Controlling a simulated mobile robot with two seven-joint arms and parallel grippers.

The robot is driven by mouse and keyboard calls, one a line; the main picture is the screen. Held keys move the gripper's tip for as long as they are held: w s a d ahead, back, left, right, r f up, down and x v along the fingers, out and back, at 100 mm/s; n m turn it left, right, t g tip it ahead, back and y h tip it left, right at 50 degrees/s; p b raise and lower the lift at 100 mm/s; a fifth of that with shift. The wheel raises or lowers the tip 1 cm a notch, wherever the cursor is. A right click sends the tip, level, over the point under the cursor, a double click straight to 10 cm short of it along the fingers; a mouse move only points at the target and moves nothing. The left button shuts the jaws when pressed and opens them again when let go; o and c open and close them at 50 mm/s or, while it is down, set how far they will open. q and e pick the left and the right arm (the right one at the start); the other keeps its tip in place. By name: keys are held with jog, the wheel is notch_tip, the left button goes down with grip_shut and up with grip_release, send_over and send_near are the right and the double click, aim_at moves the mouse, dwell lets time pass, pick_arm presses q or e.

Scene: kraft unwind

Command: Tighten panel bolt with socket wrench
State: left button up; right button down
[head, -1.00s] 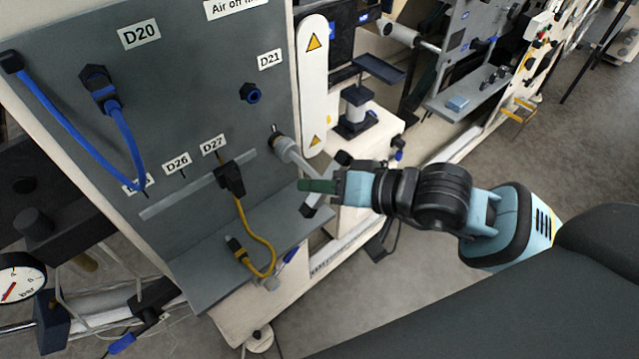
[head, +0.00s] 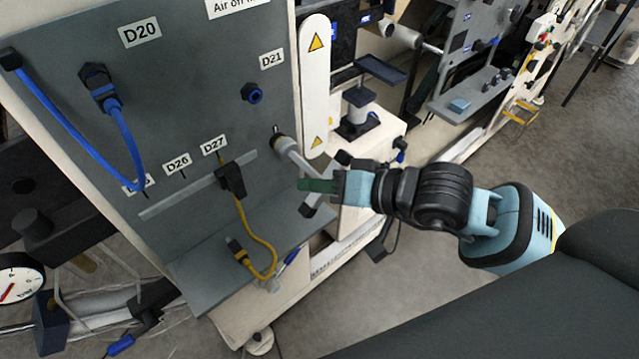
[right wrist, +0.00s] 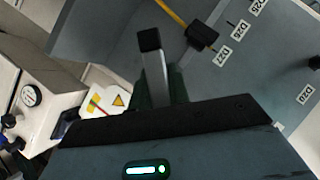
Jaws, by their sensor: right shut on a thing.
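A socket wrench (head: 298,160) with a grey shaft reaches from the grey panel (head: 195,85) out to my right gripper (head: 318,186). Its socket end (head: 282,144) is against the panel, right of the D27 label; the bolt itself is hidden behind it. My right gripper is shut on the wrench, whose handle end (head: 308,209) sticks out below the fingers. In the right wrist view the wrench handle (right wrist: 154,72), grey with a black end, rises between the dark green fingers. My left gripper is not in view.
A blue hose (head: 125,140) and a yellow cable (head: 258,236) hang on the panel. A grey shelf (head: 215,265) juts out below. A white strip with warning triangles (head: 315,95) stands right of the wrench. A pressure gauge (head: 15,282) is at lower left. Floor is open at right.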

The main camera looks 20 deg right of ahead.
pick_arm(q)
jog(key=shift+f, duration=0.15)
pick_arm(e)
jog(key=shift+w+m+y+b, duration=0.1)
jog(key=shift+m+y+b, duration=0.3)
jog(key=shift+b, duration=0.3)
jog(key=shift+y+b, duration=0.3)
jog(key=shift+b, duration=0.1)
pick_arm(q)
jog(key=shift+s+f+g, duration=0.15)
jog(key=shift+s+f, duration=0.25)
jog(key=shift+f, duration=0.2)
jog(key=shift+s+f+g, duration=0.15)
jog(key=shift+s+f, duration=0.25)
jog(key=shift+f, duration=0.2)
pick_arm(e)
jog(key=shift+a+r+m, duration=0.1)
jog(key=shift+r+m, duration=0.05)
jog(key=shift+m, duration=0.15)
